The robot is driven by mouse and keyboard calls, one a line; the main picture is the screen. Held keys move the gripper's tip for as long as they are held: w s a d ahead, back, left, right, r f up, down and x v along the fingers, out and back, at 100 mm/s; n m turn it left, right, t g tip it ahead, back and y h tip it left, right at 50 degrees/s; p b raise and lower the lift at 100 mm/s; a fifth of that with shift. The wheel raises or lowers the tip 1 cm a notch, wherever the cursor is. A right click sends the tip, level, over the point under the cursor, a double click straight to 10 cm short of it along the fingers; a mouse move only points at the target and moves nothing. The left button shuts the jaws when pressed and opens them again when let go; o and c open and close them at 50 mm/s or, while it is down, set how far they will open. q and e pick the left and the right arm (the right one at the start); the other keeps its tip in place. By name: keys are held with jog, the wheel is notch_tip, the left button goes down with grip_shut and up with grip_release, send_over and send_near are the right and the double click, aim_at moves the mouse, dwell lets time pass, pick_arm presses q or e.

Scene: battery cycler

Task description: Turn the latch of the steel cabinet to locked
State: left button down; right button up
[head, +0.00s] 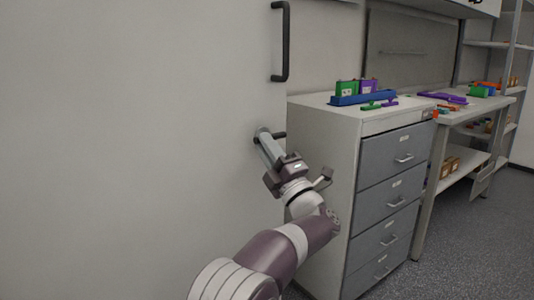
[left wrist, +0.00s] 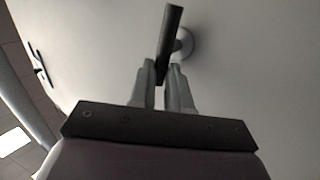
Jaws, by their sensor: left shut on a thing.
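The steel cabinet (head: 140,120) is the large pale flat surface filling the left of the head view. Its latch (head: 280,135) is a small dark bar below the door handle, partly hidden by my gripper. In the left wrist view the latch (left wrist: 170,35) is a dark bar in front of a round grey base (left wrist: 186,42). My left gripper (head: 265,134) reaches up to the cabinet face. Its two fingers (left wrist: 161,75) are shut on the near end of the latch bar, one on each side. My right gripper is in neither view.
A dark vertical handle (head: 285,42) is on the cabinet above the latch. A grey drawer unit (head: 325,150) stands close to the right of my left arm, with a blue tray (head: 345,100) on top. A bench (head: 470,115) and shelves stand farther right.

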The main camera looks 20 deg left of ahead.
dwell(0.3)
pick_arm(q)
jog(key=c, duration=1.1)
grip_release()
jog(key=shift+d+f, duration=0.1)
jog(key=p+v, duration=0.1)
jog(key=v, duration=1.1)
jog(key=shift+s+d, duration=0.15)
jog(key=shift+f, duration=0.15)
